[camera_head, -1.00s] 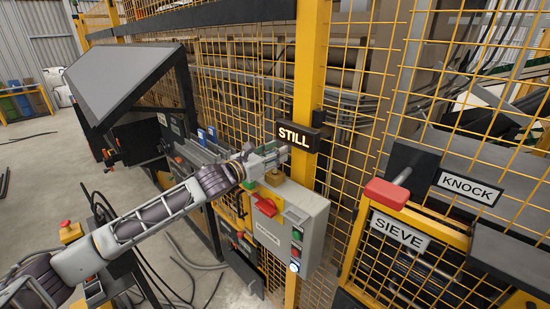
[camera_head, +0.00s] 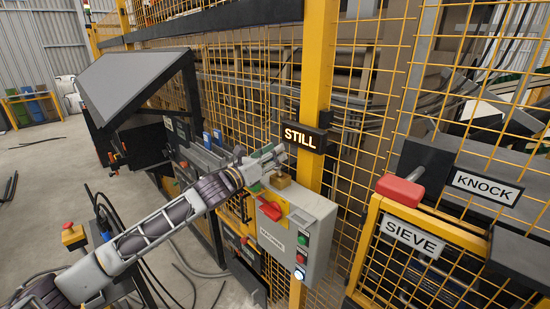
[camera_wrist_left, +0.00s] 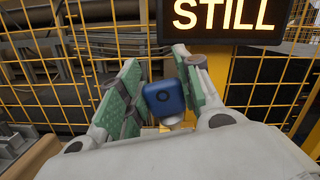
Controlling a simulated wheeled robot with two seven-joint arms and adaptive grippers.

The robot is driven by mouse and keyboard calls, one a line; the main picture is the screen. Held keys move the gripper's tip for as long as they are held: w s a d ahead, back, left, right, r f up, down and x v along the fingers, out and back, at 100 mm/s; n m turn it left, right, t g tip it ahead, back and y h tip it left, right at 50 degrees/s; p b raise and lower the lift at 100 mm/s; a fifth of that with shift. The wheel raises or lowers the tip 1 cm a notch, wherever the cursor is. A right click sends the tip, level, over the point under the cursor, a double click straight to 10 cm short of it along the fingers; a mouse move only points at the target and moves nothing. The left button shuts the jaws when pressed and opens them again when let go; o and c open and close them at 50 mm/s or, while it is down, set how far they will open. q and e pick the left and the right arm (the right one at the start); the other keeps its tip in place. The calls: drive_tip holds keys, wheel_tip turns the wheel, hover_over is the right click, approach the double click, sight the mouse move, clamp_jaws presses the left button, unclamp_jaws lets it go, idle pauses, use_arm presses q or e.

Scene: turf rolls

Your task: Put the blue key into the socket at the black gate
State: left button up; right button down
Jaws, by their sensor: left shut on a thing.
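My left gripper (camera_head: 279,154) is just above a grey control box and left of the lit STILL sign. In the left wrist view its green-padded fingers (camera_wrist_left: 160,92) are closed on the blue key (camera_wrist_left: 165,98), whose blue head shows between them. Below the key's head a small pale part shows; its lower end is hidden. In the head view the key is too small to make out. A brass block (camera_head: 281,180) sits on top of the box, just under the fingertips. I cannot make out a socket or say which gate is the black one. My right gripper is out of view.
The grey control box (camera_head: 297,232) has a red switch and buttons on a yellow post. The STILL sign (camera_head: 305,138) hangs close by the gripper. Yellow mesh fencing stands behind. SIEVE (camera_head: 413,238) and KNOCK (camera_head: 485,187) signs and a red handle (camera_head: 400,190) are right.

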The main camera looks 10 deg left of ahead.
use_arm(q)
drive_tip(key=shift+a+r, duration=0.25)
drive_tip(key=shift+r, duration=0.55)
drive_tip(key=shift+a+r, duration=0.2)
drive_tip(key=shift+r, duration=0.55)
drive_tip(key=w+a+r+m+p, duration=0.1)
drive_tip(key=a+r+p, duration=0.1)
drive_tip(key=a, duration=0.8)
drive_tip(key=a+r+m+g+p, duration=0.1)
drive_tip(key=a+r+m, duration=0.1)
drive_tip(key=a, duration=0.9)
drive_tip(key=shift+w+a+r+g+y+p, duration=0.25)
drive_tip(key=shift+w+a+g+y+p, duration=0.05)
drive_tip(key=shift+w+p, duration=0.1)
drive_tip(key=shift+s+a+f, duration=0.1)
